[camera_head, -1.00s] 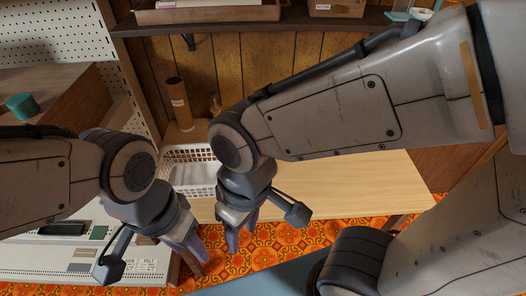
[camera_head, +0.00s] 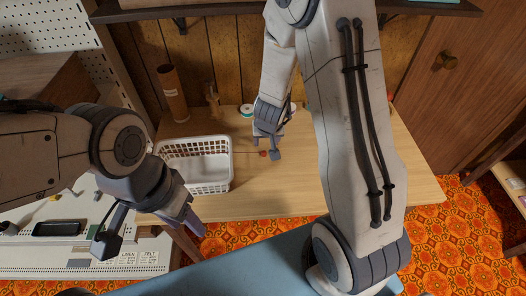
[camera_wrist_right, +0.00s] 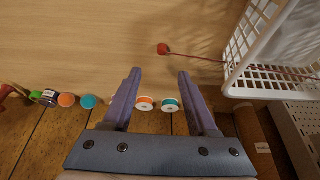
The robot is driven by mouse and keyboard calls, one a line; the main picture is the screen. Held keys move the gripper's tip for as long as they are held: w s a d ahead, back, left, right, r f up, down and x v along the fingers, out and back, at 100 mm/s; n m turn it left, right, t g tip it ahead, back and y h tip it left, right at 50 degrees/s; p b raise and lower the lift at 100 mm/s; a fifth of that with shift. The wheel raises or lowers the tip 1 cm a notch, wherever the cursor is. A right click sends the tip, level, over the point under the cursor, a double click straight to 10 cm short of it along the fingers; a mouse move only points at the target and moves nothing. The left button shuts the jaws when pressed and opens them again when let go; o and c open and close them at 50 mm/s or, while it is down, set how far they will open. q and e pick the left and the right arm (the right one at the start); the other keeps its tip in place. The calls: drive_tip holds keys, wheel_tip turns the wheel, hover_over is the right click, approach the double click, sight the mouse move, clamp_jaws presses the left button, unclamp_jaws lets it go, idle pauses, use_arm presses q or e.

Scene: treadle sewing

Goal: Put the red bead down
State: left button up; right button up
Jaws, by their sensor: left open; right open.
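The red bead (camera_head: 262,153) is on the light wooden table (camera_head: 350,170), to the right of the white basket (camera_head: 228,180). In the right wrist view the bead (camera_wrist_right: 163,49) lies apart from the fingers, with a thin red cord (camera_wrist_right: 200,57) running from it to the basket. My right gripper (camera_wrist_right: 159,75) is open and empty, and the bead shows just beyond the gap between its fingertips. In the head view the right gripper (camera_head: 258,142) is small and partly hidden by its wrist. My left gripper (camera_head: 188,220) is open at the table's front left.
Several coloured spools (camera_wrist_right: 88,101) line the table's back edge by the wood panelling. A brown cardboard tube (camera_head: 173,93) stands behind the basket. A pegboard (camera_head: 45,32) rises at the left. The table's right side looks mostly clear.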

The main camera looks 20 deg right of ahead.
drive_tip(key=b, duration=0.3)
hover_over(264, 152)
drive_tip(key=s, duration=0.3)
drive_tip(key=f, duration=0.5)
drive_tip(key=shift+w, duration=0.25)
drive_tip(key=x, duration=0.1)
drive_tip(key=b+x, duration=0.1)
drive_tip(key=x, duration=0.1)
drive_tip(key=b+x, duration=0.1)
drive_tip(key=x, duration=0.1)
drive_tip(key=shift+w+a+f, duration=0.1)
drive_tip(key=shift+a, duration=0.25)
clamp_jaws()
